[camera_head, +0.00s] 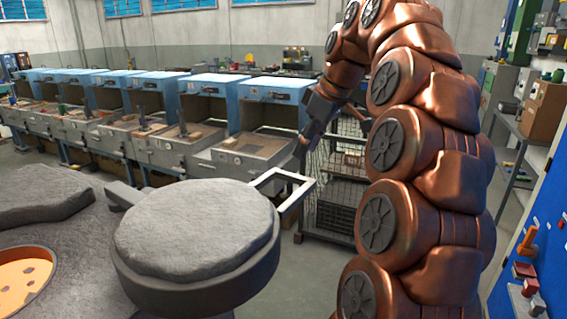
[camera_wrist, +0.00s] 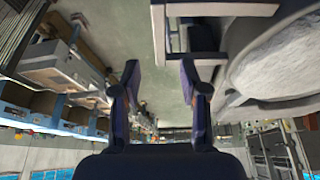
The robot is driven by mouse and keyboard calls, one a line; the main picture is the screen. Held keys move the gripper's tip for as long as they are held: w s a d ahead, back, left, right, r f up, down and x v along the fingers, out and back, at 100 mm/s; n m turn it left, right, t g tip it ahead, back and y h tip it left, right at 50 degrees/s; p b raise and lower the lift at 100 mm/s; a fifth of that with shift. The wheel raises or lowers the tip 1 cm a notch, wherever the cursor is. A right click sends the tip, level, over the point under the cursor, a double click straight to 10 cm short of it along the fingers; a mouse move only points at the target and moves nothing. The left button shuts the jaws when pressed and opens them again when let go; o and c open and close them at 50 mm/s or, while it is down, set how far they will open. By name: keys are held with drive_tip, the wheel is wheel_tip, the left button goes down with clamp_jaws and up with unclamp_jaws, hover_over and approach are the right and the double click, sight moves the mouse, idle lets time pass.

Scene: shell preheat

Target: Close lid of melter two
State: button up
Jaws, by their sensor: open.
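A round grey lid (camera_head: 195,240) with a rough, stone-like top is in the front middle of the head view. It stands out to the right of a melter opening with an orange inside (camera_head: 25,275). A pale rectangular handle frame (camera_head: 285,178) sticks out from the lid's far right side. My gripper (camera_head: 301,152) is open and empty, just above the handle's far end. In the wrist view my two fingers (camera_wrist: 161,88) are spread apart. The handle (camera_wrist: 215,10) and the lid (camera_wrist: 285,60) lie to their right. I cannot tell the melter's number.
Another rough grey top (camera_head: 45,190) lies at the left. A row of blue and grey benches (camera_head: 200,110) lines the back. A wire rack (camera_head: 340,190) stands behind my gripper. A blue tool panel (camera_head: 535,240) is at the right. Some grey floor is clear beyond the lid.

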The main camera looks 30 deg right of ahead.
sight(293, 175)
drive_tip(key=shift+p+x, duration=0.3)
drive_tip(key=shift+x, duration=0.45)
drive_tip(key=shift+p+x, duration=0.95)
drive_tip(key=shift+x, duration=2.2)
clamp_jaws()
